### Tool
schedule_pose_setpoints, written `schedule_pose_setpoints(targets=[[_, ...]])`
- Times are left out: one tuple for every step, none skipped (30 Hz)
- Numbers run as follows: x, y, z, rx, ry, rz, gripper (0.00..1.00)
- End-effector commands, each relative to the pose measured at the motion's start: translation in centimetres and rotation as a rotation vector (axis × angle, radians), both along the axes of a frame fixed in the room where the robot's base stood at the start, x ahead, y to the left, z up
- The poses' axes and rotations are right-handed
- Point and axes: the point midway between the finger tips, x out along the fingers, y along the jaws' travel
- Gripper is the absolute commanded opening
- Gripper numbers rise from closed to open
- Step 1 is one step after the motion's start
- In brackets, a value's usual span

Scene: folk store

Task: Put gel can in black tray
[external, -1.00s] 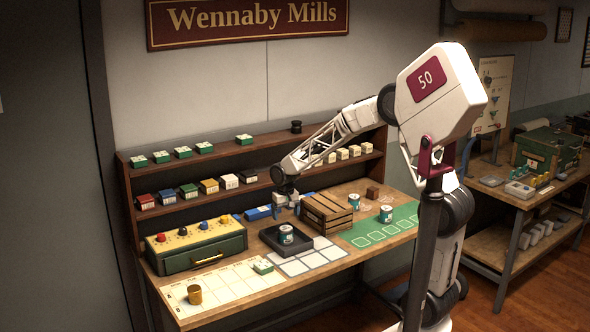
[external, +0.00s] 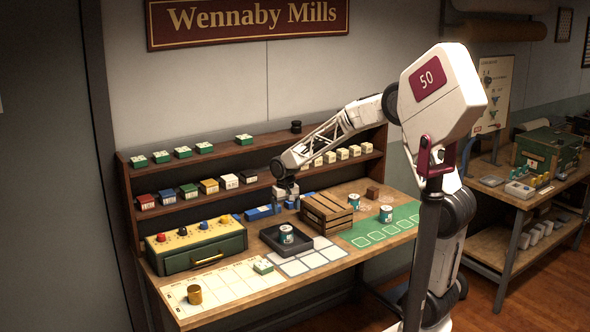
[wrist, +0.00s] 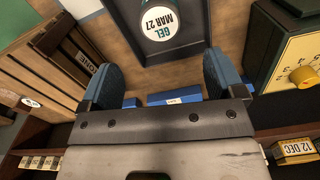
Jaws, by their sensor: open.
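The gel can (external: 286,233), a white can with a teal label, stands upright inside the black tray (external: 268,244). In the wrist view, the can's lid (wrist: 160,24) reads "GEL MAR 27" and lies within the dark tray (wrist: 196,48), partly cut off by the top edge. My gripper (external: 286,197) is above the back of the bench, behind the tray and apart from the can. In the wrist view, its two blue fingers (wrist: 170,78) are spread wide with nothing held between them.
A wooden crate (external: 327,212) stands right of the tray. A green drawer box with coloured knobs (external: 197,249) stands left. Blue boxes (external: 258,212) lie behind, before the shelf unit (external: 240,200). Other cans (external: 386,213) stand right of the crate.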

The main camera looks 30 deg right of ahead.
Motion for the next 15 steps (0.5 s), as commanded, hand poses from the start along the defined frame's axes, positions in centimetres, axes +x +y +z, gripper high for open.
schedule_pose_setpoints(targets=[[0.0, 0.0, 0.0, 0.0, 0.0, 0.0, 0.88], [0.0, 0.0, 0.0, 0.0, 0.0, 0.0, 0.88], [0.0, 0.0, 0.0, 0.0, 0.0, 0.0, 0.88], [-0.1, 0.0, 0.1, 0.0, 0.0, 0.0, 0.88], [-0.1, -0.1, 0.1, 0.0, -0.001, 0.0, 0.88], [-0.2, -0.2, 0.2, 0.001, -0.002, 0.001, 0.88], [-0.4, -0.2, 0.4, 0.001, -0.003, 0.001, 0.88], [-0.5, -0.4, 0.5, 0.0, -0.004, 0.002, 0.88], [-0.8, -0.6, 0.8, 0.001, -0.007, 0.002, 0.88], [-1.0, -0.7, 1.1, 0.002, -0.009, 0.003, 0.88], [-1.4, -0.9, 1.4, 0.002, -0.012, 0.004, 0.88], [-1.9, -1.3, 1.8, 0.003, -0.015, 0.006, 0.88], [-2.3, -1.6, 2.1, 0.003, -0.018, 0.008, 0.88], [-2.8, -1.9, 2.5, 0.004, -0.022, 0.01, 0.88], [-3.5, -2.3, 3.2, 0.005, -0.028, 0.013, 0.88]])
